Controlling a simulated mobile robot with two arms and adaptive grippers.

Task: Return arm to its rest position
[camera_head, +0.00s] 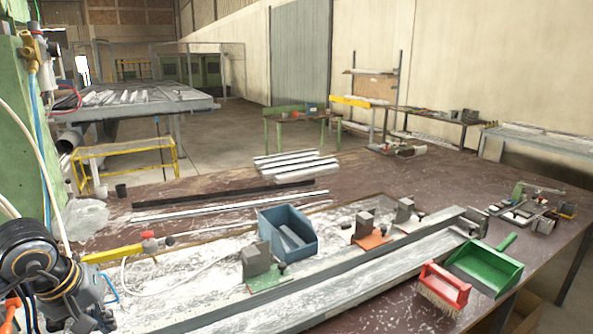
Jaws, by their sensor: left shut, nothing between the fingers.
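My left arm and gripper (88,302) show at the lower left edge, a dark, rounded mass with orange and black cables around it. The gripper is shut and holds nothing; its fingertips are hard to make out. It is at the near left end of the workbench (400,185), left of the clamp fixture, and apart from the blue bin. My right gripper is not in view.
A long metal profile (330,285) runs along the bench, with clamp blocks (256,260) behind it. A blue bin (288,235), red brush (443,287) and green dustpan (485,265) stand nearby. A green column (25,140) with hoses is close on the left.

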